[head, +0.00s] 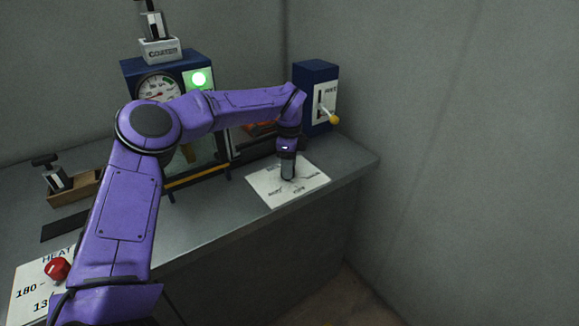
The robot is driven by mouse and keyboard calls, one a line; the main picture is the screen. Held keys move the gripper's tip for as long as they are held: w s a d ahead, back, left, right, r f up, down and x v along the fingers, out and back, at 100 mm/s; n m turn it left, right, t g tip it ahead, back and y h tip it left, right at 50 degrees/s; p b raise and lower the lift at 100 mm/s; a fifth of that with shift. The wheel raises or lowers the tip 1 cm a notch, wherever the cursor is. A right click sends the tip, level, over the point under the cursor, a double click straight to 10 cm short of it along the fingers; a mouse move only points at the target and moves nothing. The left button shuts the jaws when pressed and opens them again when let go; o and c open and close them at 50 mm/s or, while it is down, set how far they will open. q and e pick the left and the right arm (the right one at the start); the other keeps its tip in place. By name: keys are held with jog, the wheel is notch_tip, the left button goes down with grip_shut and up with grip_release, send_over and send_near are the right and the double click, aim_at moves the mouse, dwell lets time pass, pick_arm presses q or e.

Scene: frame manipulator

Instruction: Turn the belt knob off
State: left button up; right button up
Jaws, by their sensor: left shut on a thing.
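A white label plate (265,188) with small printed words lies on the grey counter at the middle right of the head view. My purple left arm reaches across from the left, and my left gripper (288,172) points straight down onto the middle of this plate. It is shut on the belt knob there. The knob is mostly hidden by the gripper, so its pointer direction cannot be told. The words on the plate are too small to read surely. My right gripper is not in view.
A red knob (57,268) sits on a HEAT plate at the lower left. A blue machine with a gauge (158,88) and a lit green lamp (199,78) stands behind my arm. A blue lever box (314,72) with a yellow-tipped lever stands at the back right, near the wall.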

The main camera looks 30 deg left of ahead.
pick_arm(q)
jog(key=shift+s+f, duration=0.15)
jog(key=shift+f, duration=0.1)
jog(key=o, duration=0.9)
jog(key=shift+c, duration=0.2)
jog(key=shift+o, duration=1)
jog(key=shift+a, duration=0.2)
notch_tip(320, 180, up, 11)
jog(key=shift+f+b, duration=0.2)
jog(key=shift+b, duration=0.1)
